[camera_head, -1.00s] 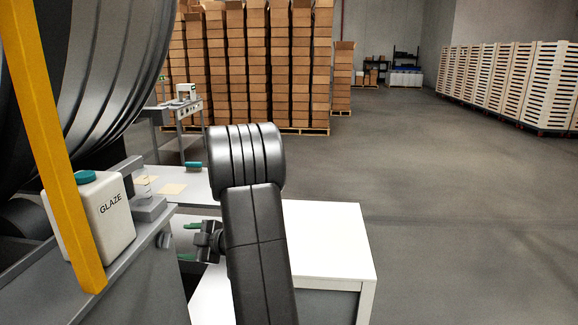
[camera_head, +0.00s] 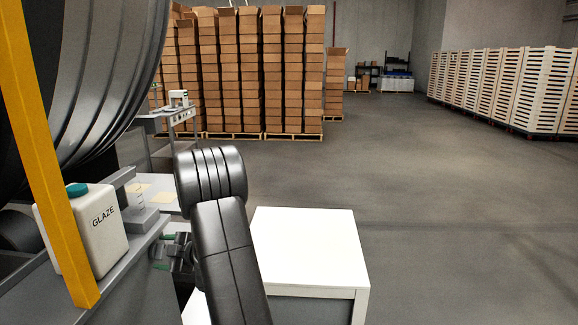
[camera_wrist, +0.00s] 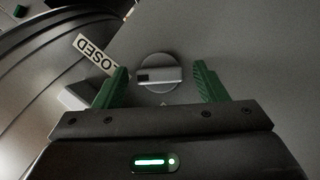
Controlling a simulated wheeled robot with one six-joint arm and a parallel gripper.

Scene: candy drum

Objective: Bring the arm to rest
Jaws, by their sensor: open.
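My arm (camera_head: 225,245) rises in the middle of the head view, bent at a rounded elbow. My gripper (camera_head: 160,252) is beyond and left of the forearm, partly hidden by it, beside the grey machine side. In the wrist view my gripper (camera_wrist: 162,88) has its two green fingers wide apart with nothing held. A round grey knob (camera_wrist: 159,75) on a grey panel shows between the fingers. The picture does not show clearly how far the fingertips are from it. A label reading "OSED" (camera_wrist: 96,54) is by the left finger.
A large dark drum (camera_head: 95,70) and a yellow post (camera_head: 48,150) stand at left. A white GLAZE bottle (camera_head: 110,225) is on the grey machine. A white table (camera_head: 310,245) is right of my arm. Stacked cartons (camera_head: 250,70) stand behind; open floor (camera_head: 460,220) lies right.

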